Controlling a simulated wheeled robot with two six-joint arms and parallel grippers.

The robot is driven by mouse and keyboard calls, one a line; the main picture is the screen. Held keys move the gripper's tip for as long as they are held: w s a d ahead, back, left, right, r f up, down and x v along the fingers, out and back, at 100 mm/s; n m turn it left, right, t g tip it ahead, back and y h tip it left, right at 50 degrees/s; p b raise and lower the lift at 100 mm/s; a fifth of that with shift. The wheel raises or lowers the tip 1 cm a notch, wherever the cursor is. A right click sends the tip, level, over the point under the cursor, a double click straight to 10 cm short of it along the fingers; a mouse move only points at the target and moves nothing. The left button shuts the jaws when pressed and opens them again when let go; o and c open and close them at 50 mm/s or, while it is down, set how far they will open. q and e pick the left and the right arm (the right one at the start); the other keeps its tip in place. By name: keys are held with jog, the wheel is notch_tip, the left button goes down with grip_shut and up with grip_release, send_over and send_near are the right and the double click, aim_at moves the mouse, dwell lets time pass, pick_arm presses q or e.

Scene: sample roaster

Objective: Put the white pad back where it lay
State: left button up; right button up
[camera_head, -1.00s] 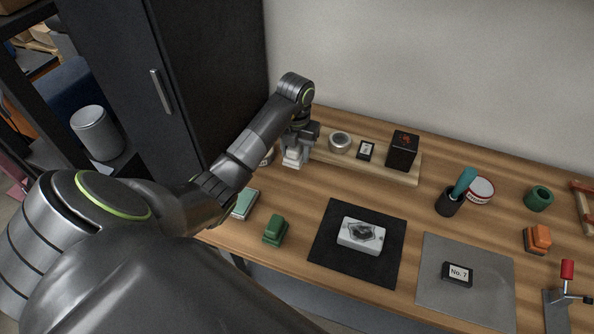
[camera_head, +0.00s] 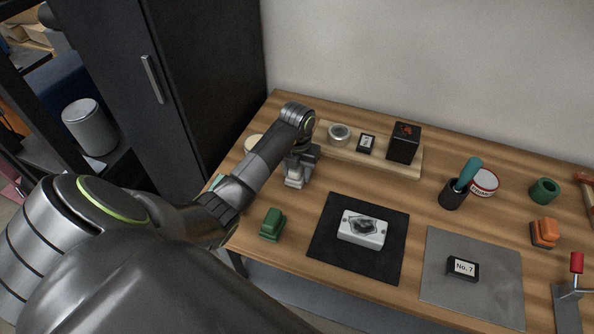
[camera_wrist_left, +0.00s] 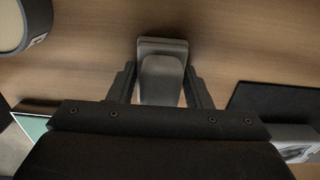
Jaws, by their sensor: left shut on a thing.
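The white pad (camera_head: 294,181) is a small pale block with a raised grip. My left gripper (camera_head: 299,165) points down and is shut on that grip, just in front of the left end of a wooden board. In the left wrist view the pad (camera_wrist_left: 161,46) sits between the two fingers (camera_wrist_left: 161,90), with its wider base beyond them. I cannot tell whether its underside touches the table. A similar green pad (camera_head: 271,223) stands nearer the front, and an orange one (camera_head: 545,233) stands at the right. My right gripper is not in view.
The wooden board (camera_head: 375,160) carries a round tin (camera_head: 339,134), a small label and a black box (camera_head: 403,143). A white box (camera_head: 362,229) lies on a black mat (camera_head: 326,245). A grey mat (camera_head: 440,290) holds a No. 7 tag (camera_head: 462,268). Bare wood lies between gripper and black mat.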

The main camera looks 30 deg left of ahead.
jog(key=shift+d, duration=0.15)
pick_arm(q)
jog(key=shift+f, duration=0.2)
jog(key=o, duration=1)
jog(key=shift+c, duration=0.2)
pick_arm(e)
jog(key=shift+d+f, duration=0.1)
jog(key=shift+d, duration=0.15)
pick_arm(q)
jog(key=shift+r, duration=0.2)
jog(key=shift+w+r, duration=0.1)
jog(key=shift+r, duration=0.15)
notch_tip(320, 180, up, 5)
jog(key=shift+r, duration=0.1)
notch_tip(320, 180, up, 5)
jog(key=p, duration=0.4)
jog(key=shift+r+p, duration=0.1)
jog(key=shift+p, duration=0.3)
jog(key=shift+r+p, duration=0.6)
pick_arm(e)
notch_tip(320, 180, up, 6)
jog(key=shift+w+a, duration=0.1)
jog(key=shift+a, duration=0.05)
